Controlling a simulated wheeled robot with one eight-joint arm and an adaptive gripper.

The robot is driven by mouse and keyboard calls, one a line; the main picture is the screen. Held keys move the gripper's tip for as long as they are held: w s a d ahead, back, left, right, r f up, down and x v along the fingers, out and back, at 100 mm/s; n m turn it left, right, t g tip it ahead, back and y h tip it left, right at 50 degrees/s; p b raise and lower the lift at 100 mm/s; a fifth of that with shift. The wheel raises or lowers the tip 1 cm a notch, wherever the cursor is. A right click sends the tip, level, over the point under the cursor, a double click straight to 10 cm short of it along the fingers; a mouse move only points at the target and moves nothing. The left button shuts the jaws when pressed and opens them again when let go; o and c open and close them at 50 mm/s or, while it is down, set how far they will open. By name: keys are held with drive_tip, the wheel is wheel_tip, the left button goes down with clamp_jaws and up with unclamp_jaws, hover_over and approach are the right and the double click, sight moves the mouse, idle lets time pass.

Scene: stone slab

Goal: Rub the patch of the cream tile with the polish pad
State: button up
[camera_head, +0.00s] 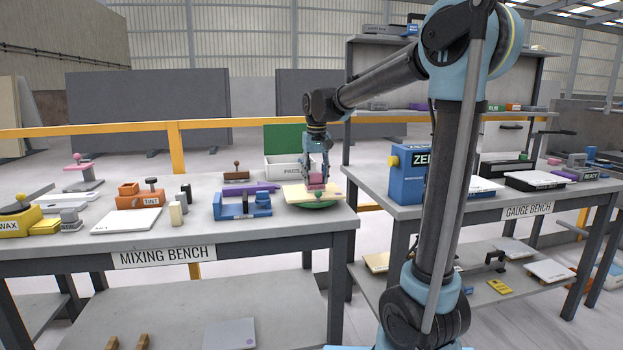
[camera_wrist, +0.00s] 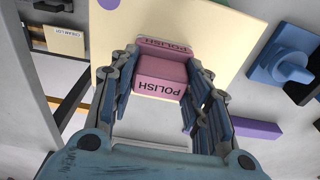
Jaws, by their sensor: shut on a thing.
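The cream tile (camera_head: 297,194) lies on a round green stand (camera_head: 318,206) at the right end of the mixing bench. In the wrist view the cream tile (camera_wrist: 205,30) fills the upper middle. My gripper (camera_head: 316,184) is over the tile, shut on the pink polish pad (camera_wrist: 160,77), which is lettered POLISH. The pad also shows in the head view (camera_head: 316,179), low at the tile's surface. I cannot tell whether it touches the tile.
A blue clamp-like device (camera_head: 241,206) and a purple bar (camera_head: 252,189) stand left of the tile. A white PADS box (camera_head: 287,170) is behind it. The gauge bench (camera_head: 480,207) with a blue box (camera_head: 408,175) is to the right, across a gap.

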drive_tip(key=shift+w+d, duration=0.2)
drive_tip(key=shift+d, duration=0.45)
drive_tip(key=shift+w+d, duration=0.2)
drive_tip(key=shift+d, duration=0.45)
drive_tip(key=shift+s+a, duration=0.3)
drive_tip(key=shift+a, duration=0.6)
drive_tip(key=shift+s+a, duration=0.25)
drive_tip(key=shift+a, duration=0.6)
drive_tip(key=shift+s+a, duration=0.25)
drive_tip(key=shift+a, duration=0.6)
drive_tip(key=shift+s+a, duration=0.2)
drive_tip(key=shift+a, duration=0.65)
drive_tip(key=shift+w+d+f, duration=0.1)
drive_tip(key=shift+w+d, duration=0.15)
drive_tip(key=shift+d, duration=0.7)
drive_tip(key=shift+w+d+f, duration=0.1)
drive_tip(key=shift+w+d, duration=0.15)
drive_tip(key=shift+d, duration=0.7)
